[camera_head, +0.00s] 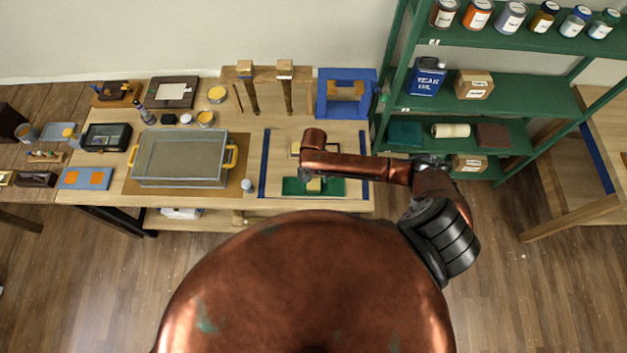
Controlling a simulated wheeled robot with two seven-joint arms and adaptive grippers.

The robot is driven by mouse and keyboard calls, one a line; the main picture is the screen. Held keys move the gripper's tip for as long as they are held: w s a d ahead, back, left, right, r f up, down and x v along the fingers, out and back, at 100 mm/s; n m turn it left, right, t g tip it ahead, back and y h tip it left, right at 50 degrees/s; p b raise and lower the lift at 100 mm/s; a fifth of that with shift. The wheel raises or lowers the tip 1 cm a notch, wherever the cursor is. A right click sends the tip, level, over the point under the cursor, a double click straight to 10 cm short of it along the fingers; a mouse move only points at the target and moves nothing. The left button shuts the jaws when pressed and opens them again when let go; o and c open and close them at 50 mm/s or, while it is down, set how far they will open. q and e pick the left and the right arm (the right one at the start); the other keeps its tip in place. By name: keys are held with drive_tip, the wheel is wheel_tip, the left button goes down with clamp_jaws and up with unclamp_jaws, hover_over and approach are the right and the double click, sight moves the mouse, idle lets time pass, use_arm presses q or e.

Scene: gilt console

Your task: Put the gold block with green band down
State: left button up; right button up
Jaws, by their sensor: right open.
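A gold block (313,184) sits at the green base (330,188) near the front of the table, in the head view. I cannot make out a green band on it, as it is small and green lies around it. My right arm reaches in from the right, and its copper end stands just behind this block. My right gripper (314,158) is open, with its fingers mostly hidden under the copper wrist. Whether it touches the block cannot be told. Another small pale block (295,148) shows beside the wrist. My left gripper is not in view.
A glass tank with yellow handles (180,158) stands to the left. A blue frame (345,93) and wooden stands with posts (266,75) are at the back. A green shelf (480,95) with jars and boxes rises at the right. My copper body hides the lower middle.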

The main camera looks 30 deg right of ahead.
sight(313, 182)
wheel_tip(313, 182, up, 9)
idle(0.3)
drive_tip(key=shift+a+f, duration=0.1)
idle(0.4)
